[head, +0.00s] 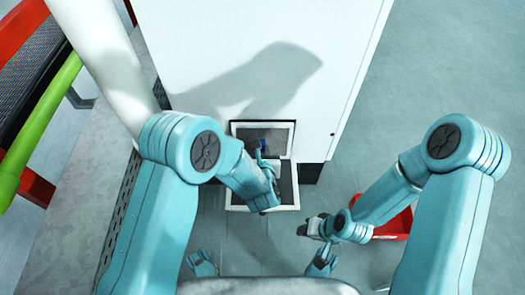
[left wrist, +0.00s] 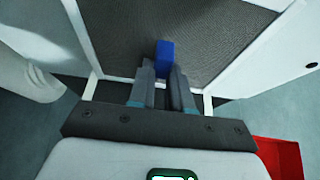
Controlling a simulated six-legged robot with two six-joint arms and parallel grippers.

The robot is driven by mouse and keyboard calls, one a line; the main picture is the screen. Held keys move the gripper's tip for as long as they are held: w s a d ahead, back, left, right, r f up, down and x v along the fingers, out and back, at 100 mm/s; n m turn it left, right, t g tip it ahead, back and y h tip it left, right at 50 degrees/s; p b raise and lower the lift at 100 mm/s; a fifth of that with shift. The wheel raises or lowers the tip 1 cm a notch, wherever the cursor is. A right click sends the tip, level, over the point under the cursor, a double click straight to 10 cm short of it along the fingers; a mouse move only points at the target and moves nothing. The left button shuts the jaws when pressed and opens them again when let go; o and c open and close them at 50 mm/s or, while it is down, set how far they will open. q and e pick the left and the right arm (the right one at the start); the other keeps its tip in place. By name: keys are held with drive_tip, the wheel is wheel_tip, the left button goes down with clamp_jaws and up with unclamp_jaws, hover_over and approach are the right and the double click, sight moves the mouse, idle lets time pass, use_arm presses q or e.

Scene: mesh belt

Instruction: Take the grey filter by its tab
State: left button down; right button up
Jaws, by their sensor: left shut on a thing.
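The grey filter (head: 275,133) is a mesh panel in the white-framed opening of the white cabinet. It fills much of the top of the left wrist view (left wrist: 205,30). Its blue tab (left wrist: 165,52) sticks out toward me and shows small in the head view (head: 263,145). My left gripper (left wrist: 164,70) is shut on the blue tab, with one finger on each side. In the head view my left gripper (head: 264,158) reaches into the opening. My right gripper (head: 308,228) hangs away from the cabinet at lower right; its jaws are too small to read.
The white cabinet (head: 240,50) has a white-framed hatch (head: 290,207) below the opening. A red tray (head: 395,224) stands on the floor at right, partly behind my right arm. A mesh belt with a green rail (head: 40,120) runs at left. The floor at far right is clear.

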use_arm(q)
drive_tip(key=p+v, duration=0.1)
drive_tip(key=v, duration=1)
drive_tip(key=shift+f, duration=0.2)
use_arm(e)
drive_tip(key=shift+r, duration=0.6)
use_arm(q)
drive_tip(key=shift+s, duration=0.1)
drive_tip(key=w+a+r+p, duration=0.1)
drive_tip(key=w+a+r, duration=0.45)
drive_tip(key=a, duration=0.45)
drive_tip(key=w+a+r+p, duration=0.1)
drive_tip(key=w+a+r, duration=0.3)
drive_tip(key=a+r, duration=0.45)
drive_tip(key=s+r+p, duration=0.2)
drive_tip(key=r+p, duration=1.6)
drive_tip(key=s+r+p, duration=0.2)
drive_tip(key=r+p, duration=1.7)
drive_tip(key=shift+a+r, duration=0.25)
drive_tip(key=shift+a, duration=0.2)
use_arm(e)
drive_tip(key=s+a+r+g, duration=0.1)
drive_tip(key=s+r, duration=0.1)
drive_tip(key=r, duration=1.7)
drive_tip(key=s+a+r, duration=0.1)
drive_tip(key=s+r, duration=0.1)
drive_tip(key=r, duration=1.7)
drive_tip(key=shift+s+n+g, duration=0.3)
drive_tip(key=shift+s+g, duration=0.1)
